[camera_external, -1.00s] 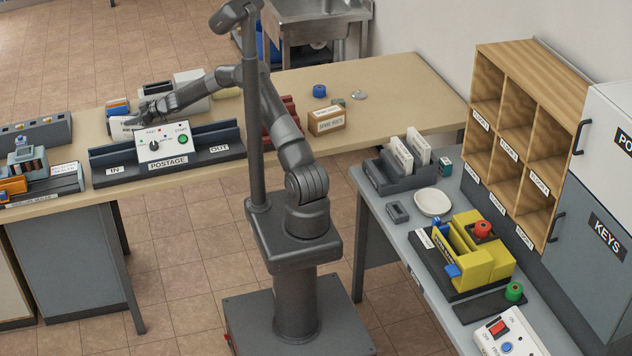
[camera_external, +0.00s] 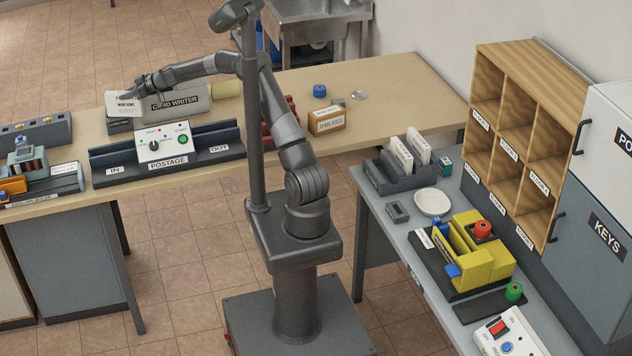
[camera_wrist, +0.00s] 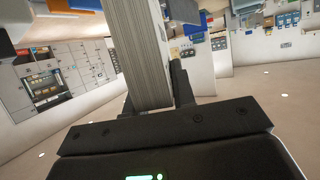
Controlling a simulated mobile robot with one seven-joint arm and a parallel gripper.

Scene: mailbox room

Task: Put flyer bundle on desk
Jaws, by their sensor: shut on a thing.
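The flyer bundle (camera_external: 123,103) is a white block of stacked sheets with dark print on its face, at the upper left of the external view. My gripper (camera_external: 142,90) is shut on it and holds it upright above the beige desk (camera_external: 400,95). In the wrist view the bundle (camera_wrist: 145,50) shows its layered sheet edges between the two dark fingers of the gripper (camera_wrist: 155,92). The exact gap between its lower edge and whatever is under it cannot be told. The bundle partly hides the things behind it.
The postage machine (camera_external: 168,145) stands in front of the bundle at the desk's front edge. A grey card writer (camera_external: 180,101) is right beside the bundle. A brown box (camera_external: 327,121) and blue roll (camera_external: 319,91) are farther right. The desk's right end is clear.

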